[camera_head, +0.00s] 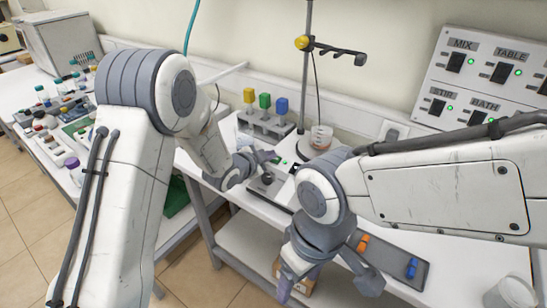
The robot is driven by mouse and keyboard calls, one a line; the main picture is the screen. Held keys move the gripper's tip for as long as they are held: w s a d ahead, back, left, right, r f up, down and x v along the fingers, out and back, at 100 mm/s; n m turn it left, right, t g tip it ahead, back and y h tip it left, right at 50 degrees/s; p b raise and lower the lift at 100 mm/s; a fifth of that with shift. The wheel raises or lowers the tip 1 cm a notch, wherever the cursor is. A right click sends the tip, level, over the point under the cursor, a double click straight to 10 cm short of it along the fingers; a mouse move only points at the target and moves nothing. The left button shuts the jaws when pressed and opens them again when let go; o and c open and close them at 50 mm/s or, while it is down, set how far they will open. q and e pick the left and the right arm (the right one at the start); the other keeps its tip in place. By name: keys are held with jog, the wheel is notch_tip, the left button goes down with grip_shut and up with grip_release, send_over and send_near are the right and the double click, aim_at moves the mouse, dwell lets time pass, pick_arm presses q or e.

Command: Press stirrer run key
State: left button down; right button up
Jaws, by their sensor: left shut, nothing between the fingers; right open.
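The stirrer (283,188) stands on the white bench behind my arms, with a dark control face and a round knob (267,178). A small green spot shows near my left fingertips; I cannot tell whether it is the run key. My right gripper (325,283) is open and empty, pointing down at the bench's front. My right arm hides part of the stirrer.
A wall panel (485,75) has MIX, TABLE, STIR and BATH switches with green lights. A dark tray (400,262) and white cup (511,293) are at right.

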pick_arm(q)
jog(key=shift+s+a+r, duration=0.1)
jog(key=shift+s+r, duration=0.05)
jog(key=shift+r, duration=0.35)
jog(key=r+p, duration=0.1)
jog(key=s+r+p, duration=0.1)
jog(key=r, duration=0.1)
jog(key=a+r+p, duration=0.1)
jog(key=shift+s+r, duration=0.15)
jog(key=shift+r, duration=0.2)
dwell(0.6)
jog(key=s+a+r+n+g+y, duration=0.2)
jog(key=s+g, duration=0.3)
jog(key=s, duration=1.4)
jog(key=s+a+r+n+g+y, duration=0.1)
jog(key=s+n+g+y, duration=0.3)
jog(key=s, duration=1.5)
jog(key=shift+s+a+r+n+g, duration=0.25)
jog(key=shift+a+r+n+g, duration=0.25)
jog(key=shift+n+g, duration=0.45)
jog(key=shift+d, duration=0.1)
